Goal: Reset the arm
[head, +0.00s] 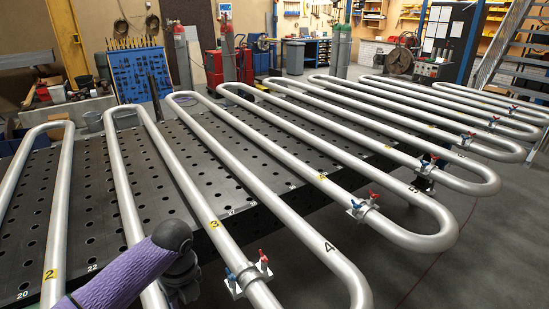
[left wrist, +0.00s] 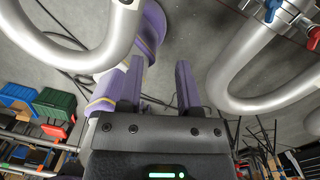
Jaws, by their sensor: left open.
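My left gripper (left wrist: 160,82) is open in the left wrist view, with nothing between its two dark purple fingers. Grey floor and a purple part of my own body show beyond the fingers. Silver bends of the serpentine coil (left wrist: 245,70) lie to the right of the fingers, and another bend (left wrist: 75,58) lies to the left. In the head view my purple left arm comes in at the bottom left, in front of the coil tubes (head: 205,205). Its fingers cannot be made out there. My right gripper is in neither view.
A black perforated table (head: 60,240) lies under the tubes. Clamps with red and blue handles (head: 247,275) sit on the tubes near the table's front edge. Open floor (head: 480,250) lies to the right. Green and blue bins (left wrist: 55,105) show at the wrist view's left.

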